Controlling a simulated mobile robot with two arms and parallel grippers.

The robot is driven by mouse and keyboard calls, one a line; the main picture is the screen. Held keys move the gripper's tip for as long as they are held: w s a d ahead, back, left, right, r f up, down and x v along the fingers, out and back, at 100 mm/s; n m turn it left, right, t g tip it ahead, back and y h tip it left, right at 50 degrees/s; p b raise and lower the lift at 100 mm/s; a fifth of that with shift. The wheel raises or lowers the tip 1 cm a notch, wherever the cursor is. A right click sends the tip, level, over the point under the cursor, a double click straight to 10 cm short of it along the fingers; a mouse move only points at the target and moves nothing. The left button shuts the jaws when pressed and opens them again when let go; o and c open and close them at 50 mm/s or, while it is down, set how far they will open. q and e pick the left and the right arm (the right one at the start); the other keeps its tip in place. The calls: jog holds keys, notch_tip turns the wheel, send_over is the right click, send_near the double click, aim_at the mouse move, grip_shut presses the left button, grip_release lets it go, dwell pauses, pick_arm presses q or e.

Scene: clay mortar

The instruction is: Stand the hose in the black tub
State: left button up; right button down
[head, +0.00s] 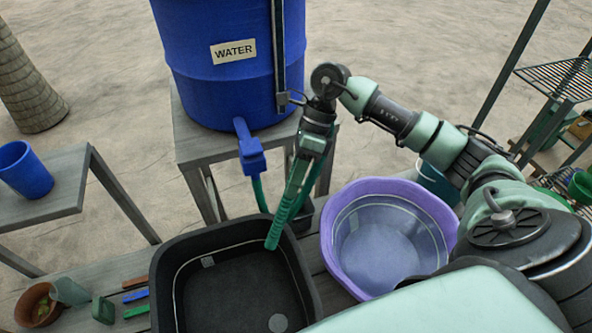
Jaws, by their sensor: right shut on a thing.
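The green hose (287,206) runs down from my right gripper (304,160), and its lower end overlaps the far right part of the black tub (195,243). I cannot tell whether that end touches the tub. Another stretch of hose (258,192) hangs below the blue tap (250,150) and passes behind the tub's rim. My right gripper is shut on the hose, with its fingers pointing down. The black tub is open and stands on the wooden bench. My left gripper is out of view.
A purple basin (333,236) stands right of the tub. A blue water barrel (228,85) stands behind on a wooden stand. A blue cup (24,170) is on a table at left. A brown pot (36,305) and small coloured pieces (136,296) lie left of the tub.

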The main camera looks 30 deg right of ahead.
aim_at(281, 208)
jog(key=b+x, duration=0.2)
jog(key=x, duration=0.8)
jog(key=shift+f+b, duration=0.25)
jog(key=shift+b, duration=0.1)
jog(key=b+x, duration=0.4)
jog(key=x, duration=0.1)
jog(key=shift+f, duration=0.15)
jog(key=shift+b+x, duration=0.8)
jog(key=shift+x, duration=0.4)
jog(key=shift+a, duration=0.1)
jog(key=shift+c, duration=1.4)
grip_release()
jog(key=shift+a+r+p+v, duration=0.15)
jog(key=shift+p+v, duration=0.55)
jog(key=shift+v, duration=1.1)
jog(key=shift+a+r+p+v, duration=0.15)
jog(key=shift+p+v, duration=0.6)
jog(key=shift+v, duration=1.05)
jog(key=shift+a+p+v, duration=0.15)
jog(key=shift+p+v, duration=0.55)
jog(key=shift+v, duration=1.1)
jog(key=shift+s, duration=0.2)
